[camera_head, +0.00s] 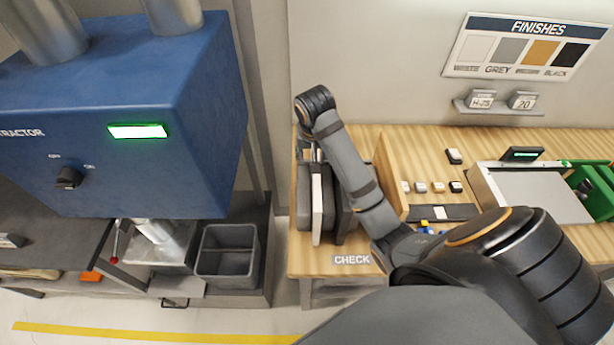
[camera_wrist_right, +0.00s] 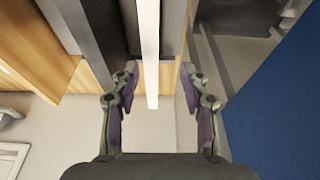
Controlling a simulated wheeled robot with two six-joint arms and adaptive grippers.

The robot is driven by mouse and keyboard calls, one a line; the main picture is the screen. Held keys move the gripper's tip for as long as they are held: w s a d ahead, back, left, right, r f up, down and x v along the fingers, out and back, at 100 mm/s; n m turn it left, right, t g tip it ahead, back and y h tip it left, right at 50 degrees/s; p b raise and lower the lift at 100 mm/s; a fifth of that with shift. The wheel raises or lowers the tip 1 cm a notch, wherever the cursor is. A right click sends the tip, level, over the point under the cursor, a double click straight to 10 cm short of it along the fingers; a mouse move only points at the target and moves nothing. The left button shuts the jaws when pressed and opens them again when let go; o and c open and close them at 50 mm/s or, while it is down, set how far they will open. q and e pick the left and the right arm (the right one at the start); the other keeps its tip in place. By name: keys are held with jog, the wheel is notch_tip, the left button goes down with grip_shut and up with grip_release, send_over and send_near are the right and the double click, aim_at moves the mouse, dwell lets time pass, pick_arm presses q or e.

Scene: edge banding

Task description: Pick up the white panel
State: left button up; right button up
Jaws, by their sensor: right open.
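The white panel (camera_head: 316,205) stands on edge among grey and dark panels on the left end of the wooden bench. It also shows in the right wrist view (camera_wrist_right: 148,50) as a narrow white strip running down from the top edge. My right gripper (camera_wrist_right: 160,75) is open, with one finger on each side of the strip's line. The strip passes between the fingertips, closer to the left one, with a visible gap on both sides. In the head view my right arm reaches over the panels, and its gripper is mostly hidden. My left gripper is not in view.
Dark panels (camera_head: 330,200) stand close beside the white one. A CHECK label (camera_head: 351,260) is on the bench's front. A blue extractor cabinet (camera_head: 120,110) and a grey bin (camera_head: 228,252) are to the left. A grey-topped device (camera_head: 535,195) is on the right.

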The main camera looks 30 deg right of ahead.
jog(key=f+b, duration=0.1)
jog(key=s+f+b, duration=0.1)
jog(key=b, duration=0.1)
jog(key=shift+s+d+f, duration=0.1)
jog(key=shift+s+d, duration=0.05)
jog(key=shift+d, duration=0.05)
jog(key=shift+d+f, duration=0.1)
jog(key=shift+f, duration=0.2)
jog(key=shift+w+d+f, duration=0.15)
jog(key=shift+w+f, duration=0.6)
jog(key=shift+f, duration=0.2)
jog(key=shift+d+f+p, duration=0.2)
jog(key=shift+f+p, duration=0.3)
jog(key=shift+p, duration=0.35)
jog(key=p+x, duration=0.1)
jog(key=x, duration=0.3)
jog(key=shift+s+d+f, duration=0.1)
jog(key=shift+s, duration=0.1)
grip_shut()
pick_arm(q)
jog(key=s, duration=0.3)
